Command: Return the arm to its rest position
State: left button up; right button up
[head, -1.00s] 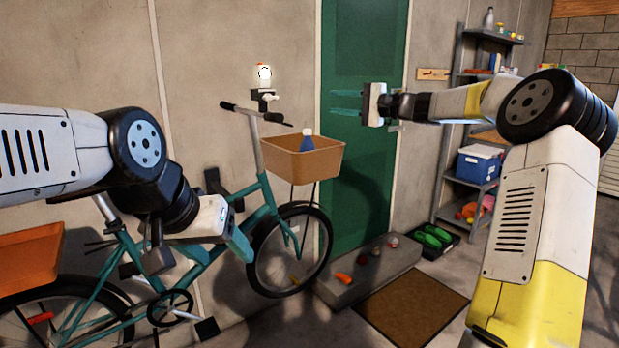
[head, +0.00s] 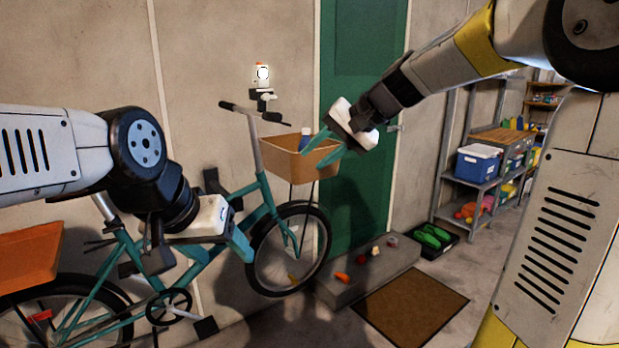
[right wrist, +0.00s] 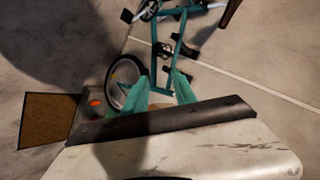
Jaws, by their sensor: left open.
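My right arm is raised at the right of the head view. Its right gripper (head: 315,158) has two teal fingers spread apart with nothing between them, and it overlaps the right end of the bicycle basket in the picture. In the right wrist view the same fingers (right wrist: 161,90) show apart and empty, with the bicycle beyond them. My left gripper (head: 240,246) is low at the left of the head view, in front of the bicycle frame. It is open, and no held thing shows at its fingers.
A teal bicycle (head: 264,196) with a tan front basket (head: 290,163) holding a blue bottle (head: 305,140) stands along the wall. A green door (head: 356,210), a grey step (head: 350,290), a brown mat (head: 412,305) and shelves (head: 470,182) lie beyond. Floor beside the mat is clear.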

jog(key=s+d+f+n+h, duration=0.1)
jog(key=s+d+f+h, duration=0.2)
jog(key=s, duration=0.8)
jog(key=s+d+f+n+h, duration=0.1)
jog(key=s+d+f+h, duration=0.1)
jog(key=s+d+f, duration=0.4)
jog(key=s+d, duration=0.3)
jog(key=s, duration=0.2)
jog(key=shift+s+f+t+h, duration=0.35)
jog(key=shift+s+t+h, duration=0.05)
jog(key=shift+d, duration=0.1)
